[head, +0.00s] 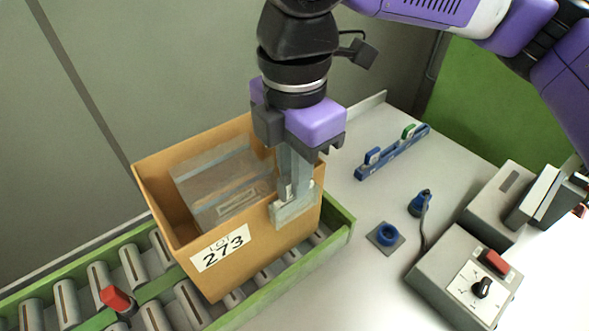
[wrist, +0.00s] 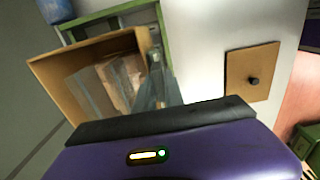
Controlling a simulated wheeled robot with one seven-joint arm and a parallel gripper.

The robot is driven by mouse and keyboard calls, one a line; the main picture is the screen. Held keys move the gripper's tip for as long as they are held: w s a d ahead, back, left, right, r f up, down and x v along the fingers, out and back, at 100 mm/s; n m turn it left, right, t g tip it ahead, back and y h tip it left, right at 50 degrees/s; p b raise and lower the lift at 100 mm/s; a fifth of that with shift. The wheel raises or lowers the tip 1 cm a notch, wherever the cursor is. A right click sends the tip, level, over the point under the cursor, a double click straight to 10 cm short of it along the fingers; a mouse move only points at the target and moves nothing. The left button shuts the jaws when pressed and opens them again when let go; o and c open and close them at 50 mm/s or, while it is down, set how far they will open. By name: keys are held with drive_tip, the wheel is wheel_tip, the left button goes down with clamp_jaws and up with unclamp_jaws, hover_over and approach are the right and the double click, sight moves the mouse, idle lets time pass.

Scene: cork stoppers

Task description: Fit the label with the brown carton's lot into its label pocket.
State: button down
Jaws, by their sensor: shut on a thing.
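The brown carton (head: 222,262) stands open on the roller conveyor and bears a white sign reading LOT 273 (head: 220,247). A pale, clear label pocket (head: 296,208) sits on its near wall at the right end. My gripper (head: 287,196) points down at this pocket, its fingers shut on a small pale label that they mostly hide. I cannot tell how far the label sits in the pocket. In the wrist view the carton (wrist: 48,72) is at the left, with my fingers (wrist: 156,72) by its right wall. A blue rack (head: 393,154) holds a blue-topped label (head: 372,156) and a green-topped label (head: 408,131).
Clear-wrapped contents (head: 225,180) fill the carton. A red-topped peg (head: 117,299) stands on the conveyor, whose green rail (head: 338,232) borders the table. A blue ring (head: 387,234), a corded blue plug (head: 420,203) and a grey control box (head: 465,290) stand at the right.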

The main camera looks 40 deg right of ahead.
drive_tip(key=shift+f, duration=0.3)
drive_tip(key=c, duration=1.3)
unclamp_jaws()
drive_tip(key=shift+c, duration=0.2)
wheel_tip(320, 180, up, 8)
drive_tip(key=shift+f, duration=0.1)
